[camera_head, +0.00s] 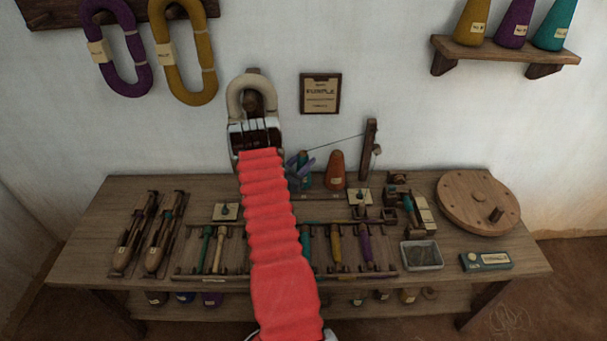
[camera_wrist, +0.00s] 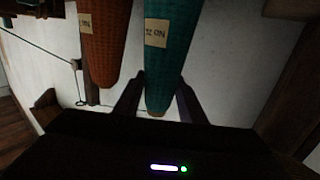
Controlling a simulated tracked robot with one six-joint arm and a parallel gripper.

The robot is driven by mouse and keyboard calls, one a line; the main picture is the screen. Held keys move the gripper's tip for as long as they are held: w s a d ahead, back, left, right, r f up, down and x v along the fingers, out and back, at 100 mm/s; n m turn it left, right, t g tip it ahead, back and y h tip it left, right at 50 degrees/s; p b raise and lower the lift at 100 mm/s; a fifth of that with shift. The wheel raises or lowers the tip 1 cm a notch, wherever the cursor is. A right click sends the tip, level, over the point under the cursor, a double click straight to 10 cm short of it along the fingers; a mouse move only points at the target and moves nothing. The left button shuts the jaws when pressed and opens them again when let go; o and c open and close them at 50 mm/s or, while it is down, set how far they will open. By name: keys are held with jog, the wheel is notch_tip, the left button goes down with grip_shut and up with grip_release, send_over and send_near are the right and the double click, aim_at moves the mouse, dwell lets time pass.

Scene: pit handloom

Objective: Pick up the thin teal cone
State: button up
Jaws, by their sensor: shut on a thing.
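The thin teal cone (camera_head: 306,181) stands upright at the back of the table, partly hidden by my gripper (camera_head: 299,163). In the wrist view, which is upside down, the teal cone (camera_wrist: 168,50) carries a cream label and its narrow tip points down the picture. My gripper's two dark fingers (camera_wrist: 159,95) lie on either side of the cone near its narrow end, shut on it. In the head view, its base looks level with the neighbouring cone's base; I cannot tell if it touches the table.
An orange cone (camera_head: 335,170) stands close to the right; it also shows in the wrist view (camera_wrist: 104,45). A wooden post (camera_head: 368,150) with a thread rises beyond it. Bobbin racks, a grey tray (camera_head: 422,255) and a round wooden wheel (camera_head: 465,203) occupy the table.

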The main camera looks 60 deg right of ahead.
aim_at(303, 153)
jog(key=shift+r, duration=0.2)
jog(key=shift+c, duration=0.3)
jog(key=shift+a+r, duration=0.15)
jog(key=shift+r, duration=0.05)
notch_tip(303, 153, up, 6)
jog(key=shift+r, duration=0.1)
jog(key=s+a, duration=0.4)
jog(key=a, duration=0.4)
jog(key=s+a, duration=0.5)
jog(key=a, duration=0.4)
jog(key=shift+a, duration=0.25)
